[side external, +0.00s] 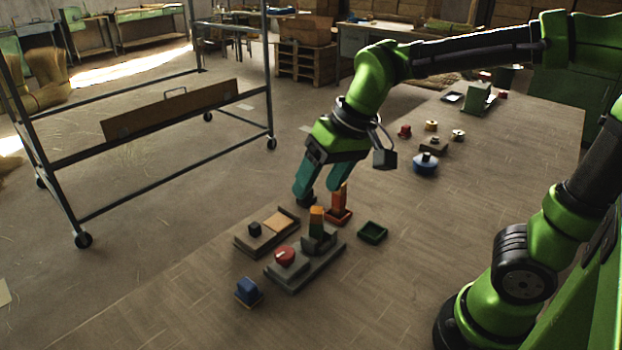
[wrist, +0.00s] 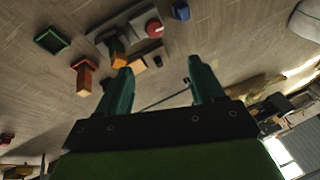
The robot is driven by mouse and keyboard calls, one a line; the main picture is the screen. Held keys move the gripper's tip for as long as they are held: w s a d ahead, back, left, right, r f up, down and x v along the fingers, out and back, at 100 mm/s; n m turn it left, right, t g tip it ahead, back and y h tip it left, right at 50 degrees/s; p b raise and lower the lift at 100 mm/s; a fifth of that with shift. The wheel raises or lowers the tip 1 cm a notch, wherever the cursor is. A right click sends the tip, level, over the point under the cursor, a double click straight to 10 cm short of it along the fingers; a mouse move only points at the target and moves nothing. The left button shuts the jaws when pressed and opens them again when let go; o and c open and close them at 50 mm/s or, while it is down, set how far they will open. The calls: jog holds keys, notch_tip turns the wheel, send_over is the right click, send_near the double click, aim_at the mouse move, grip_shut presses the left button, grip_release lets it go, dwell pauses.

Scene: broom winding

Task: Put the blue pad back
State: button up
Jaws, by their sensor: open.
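A blue block (side external: 248,289), which looks like the blue pad, sits on the table near its left front edge, on a thin base. It also shows at the top of the wrist view (wrist: 181,10). My gripper (side external: 320,192) is open and empty, with its teal fingers pointing down above the table behind the fixtures. It is well apart from the blue block. In the wrist view my gripper (wrist: 160,70) has a clear gap between its fingers. A grey fixture (side external: 305,268) with a red knob (side external: 285,255) and an orange-topped upright block (side external: 317,220) stands between them.
A low tray (side external: 246,246) with a black knob and a tan pad lies left of the fixture. An orange post (side external: 339,203) stands close to my fingers. A green tray (side external: 373,232) lies to the right. A round blue thing (side external: 425,165) sits farther back. The front table is clear.

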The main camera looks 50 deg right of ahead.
jog(key=s+d+m+t, duration=0.1)
jog(key=s+d+t, duration=0.2)
jog(key=s, duration=0.4)
jog(key=shift+s+d+r+m, duration=0.3)
jog(key=shift+s+d, duration=0.1)
jog(key=shift+d, duration=0.45)
jog(key=shift+c, duration=0.2)
